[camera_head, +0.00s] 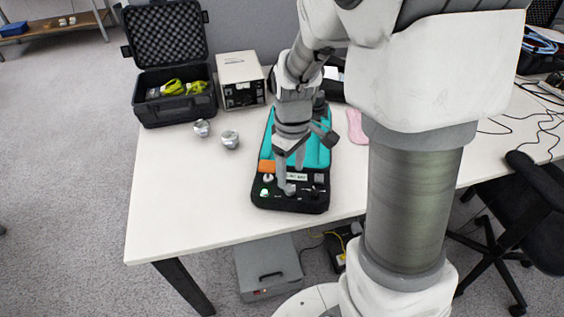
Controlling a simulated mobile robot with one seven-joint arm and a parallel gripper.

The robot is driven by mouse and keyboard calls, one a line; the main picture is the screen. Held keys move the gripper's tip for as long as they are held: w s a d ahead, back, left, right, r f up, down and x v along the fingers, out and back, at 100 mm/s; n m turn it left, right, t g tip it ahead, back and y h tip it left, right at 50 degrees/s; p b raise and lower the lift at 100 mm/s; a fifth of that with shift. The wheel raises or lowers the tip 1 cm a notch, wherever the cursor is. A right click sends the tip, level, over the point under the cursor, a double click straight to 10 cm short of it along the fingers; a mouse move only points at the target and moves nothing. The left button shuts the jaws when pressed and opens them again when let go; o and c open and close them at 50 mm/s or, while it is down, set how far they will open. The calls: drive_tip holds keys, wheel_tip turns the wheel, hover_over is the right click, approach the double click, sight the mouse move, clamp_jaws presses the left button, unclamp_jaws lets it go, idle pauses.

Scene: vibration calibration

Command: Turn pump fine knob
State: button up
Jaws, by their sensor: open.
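The pump (313,207) is a flat case on the table, with a teal upper part, an orange block and a dark panel at the front. Several small knobs sit on the dark panel, including a pale one (267,178) at its left. My gripper (289,187) is over the front panel, pointing down, with its fingertips close to the panel's middle. It is open. I cannot tell whether it is around or touching a knob, and the fine knob cannot be picked out. My wrist hides part of the teal area.
An open black case (168,112) with yellow-green items stands at the back left, beside a beige box instrument (240,72). Two small metal pieces (202,128) (229,139) lie in front. A pink cloth (356,126) lies right of the pump. The table's left front (185,205) is clear.

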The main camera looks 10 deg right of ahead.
sight(290, 188)
wheel_tip(290, 188, down, 5)
drive_tip(key=shift+f+b, duration=0.1)
drive_tip(key=shift+b, duration=0.4)
clamp_jaws()
